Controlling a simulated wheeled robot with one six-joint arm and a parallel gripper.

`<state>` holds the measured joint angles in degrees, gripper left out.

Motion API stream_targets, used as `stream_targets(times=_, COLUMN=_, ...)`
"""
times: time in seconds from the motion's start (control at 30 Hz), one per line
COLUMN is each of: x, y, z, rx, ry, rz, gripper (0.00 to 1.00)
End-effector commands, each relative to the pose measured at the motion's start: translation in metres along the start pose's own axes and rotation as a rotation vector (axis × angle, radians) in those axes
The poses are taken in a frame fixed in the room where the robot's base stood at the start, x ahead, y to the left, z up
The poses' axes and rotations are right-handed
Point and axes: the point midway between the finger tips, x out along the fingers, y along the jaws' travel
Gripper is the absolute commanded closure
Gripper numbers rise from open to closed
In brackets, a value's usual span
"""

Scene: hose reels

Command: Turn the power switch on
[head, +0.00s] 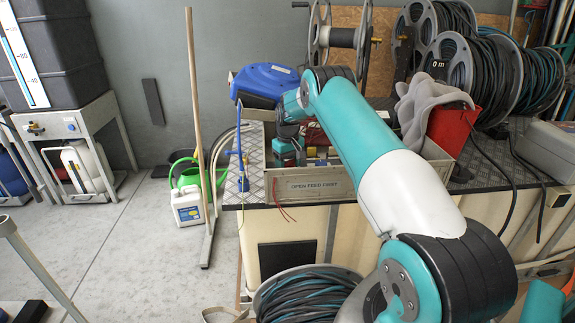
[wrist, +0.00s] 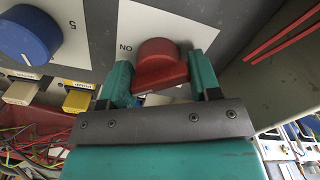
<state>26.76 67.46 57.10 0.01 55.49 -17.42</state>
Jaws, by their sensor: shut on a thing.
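The power switch is a red rotary knob (wrist: 160,62) on a white plate (wrist: 133,20) in the wrist view. The plate's lettering, which reads as ON turned over, shows just left of the knob. My gripper (wrist: 163,72) has one teal finger on each side of the knob and is shut on it. The knob's lower part is partly hidden by the gripper, and I cannot tell its exact turn position. In the head view my arm reaches to the bench, and the knob is hidden there.
A blue dial (wrist: 26,36) and a yellow button (wrist: 77,100) sit left of the knob. Loose wires lie below them. On the bench in the head view are a blue case (head: 264,82), a red bin (head: 452,128) with a grey cloth (head: 420,105), and hose reels (head: 470,70).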

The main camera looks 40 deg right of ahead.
Motion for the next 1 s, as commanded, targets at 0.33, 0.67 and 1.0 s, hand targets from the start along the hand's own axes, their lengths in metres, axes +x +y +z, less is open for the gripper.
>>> stream_targets(times=0.33, x=-0.0022, y=0.002, z=-0.0013, rx=0.327, ry=0.006, rz=0.001, gripper=0.67)
stream_targets(times=0.67, x=-0.0025, y=0.0026, z=-0.001, rx=0.587, ry=0.007, rz=0.0, gripper=0.67)
stream_targets(times=1.0, x=-0.0028, y=0.0027, z=-0.0009, rx=0.731, ry=0.008, rz=-0.001, gripper=0.67)
